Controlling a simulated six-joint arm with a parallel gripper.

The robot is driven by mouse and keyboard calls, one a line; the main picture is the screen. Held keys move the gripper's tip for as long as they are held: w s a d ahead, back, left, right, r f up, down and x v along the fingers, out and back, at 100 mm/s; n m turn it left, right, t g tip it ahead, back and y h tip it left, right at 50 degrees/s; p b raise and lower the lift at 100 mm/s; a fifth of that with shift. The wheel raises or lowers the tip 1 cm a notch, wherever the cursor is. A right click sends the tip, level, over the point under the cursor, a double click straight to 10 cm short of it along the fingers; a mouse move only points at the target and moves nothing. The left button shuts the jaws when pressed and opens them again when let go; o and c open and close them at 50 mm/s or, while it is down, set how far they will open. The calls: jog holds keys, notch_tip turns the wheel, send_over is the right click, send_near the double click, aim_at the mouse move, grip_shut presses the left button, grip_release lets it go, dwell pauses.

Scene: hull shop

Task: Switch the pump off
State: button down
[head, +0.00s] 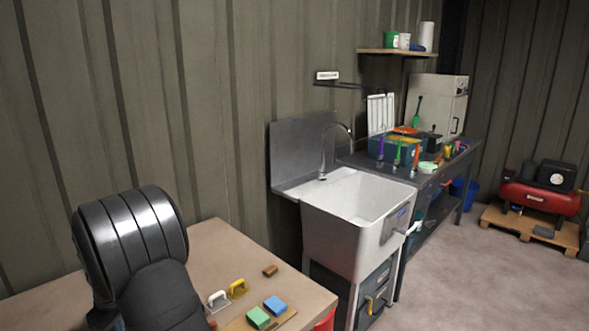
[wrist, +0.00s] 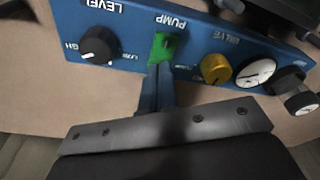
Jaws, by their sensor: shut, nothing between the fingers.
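In the wrist view a blue control panel (wrist: 134,55) fills the upper part. Its green pump switch (wrist: 168,42) sits below the label PUMP. My gripper (wrist: 160,68) is shut with nothing in it, and its blue fingers point at the switch. The fingertips overlap the switch's lower edge; I cannot tell whether they touch it. The switch's position, on or off, is not clear. The panel and the gripper do not show in the head view.
On the panel, a black level knob (wrist: 98,45) is left of the switch, and a yellow valve knob (wrist: 215,68) and a gauge (wrist: 256,72) are right.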

jog(key=shift+f, duration=0.15)
jog(key=shift+r, duration=3.55)
notch_tip(320, 180, down, 7)
jog(key=shift+f, duration=0.1)
jog(key=shift+r, duration=0.2)
